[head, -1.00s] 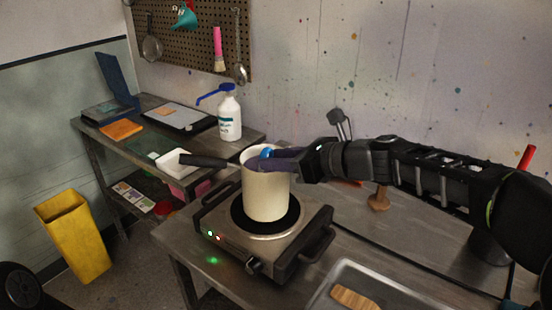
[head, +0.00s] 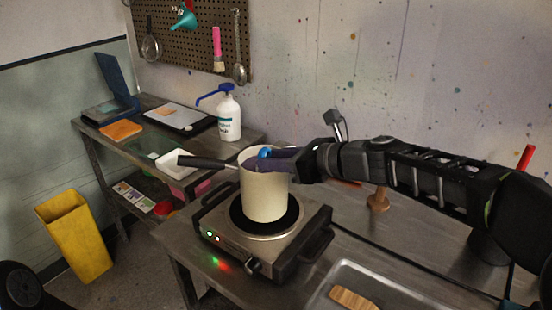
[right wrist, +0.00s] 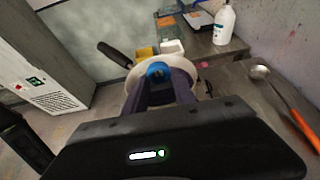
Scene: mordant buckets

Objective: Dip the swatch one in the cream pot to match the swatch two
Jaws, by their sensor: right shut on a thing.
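The cream pot (head: 265,195) stands upright on the hot plate's round burner, its dark handle (head: 207,162) pointing left. My right gripper (head: 268,160) is over the pot's mouth, its purple fingers shut on a small blue thing (head: 264,153). The blue thing also shows between the fingers in the right wrist view (right wrist: 157,70), with the pot's rim (right wrist: 200,89) around and below it. I cannot make out a cloth swatch hanging from it; anything lower is hidden by the pot wall and fingers. Which thing is swatch two I cannot tell. My left gripper is not in view.
The hot plate (head: 228,240) shows small lit lamps. A metal tray (head: 405,289) with a wooden piece lies at front right. On the left table are a white pump bottle (head: 230,118), an orange cloth (head: 121,130) and a clipboard-like board (head: 182,117). A yellow bin (head: 75,235) stands on the floor.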

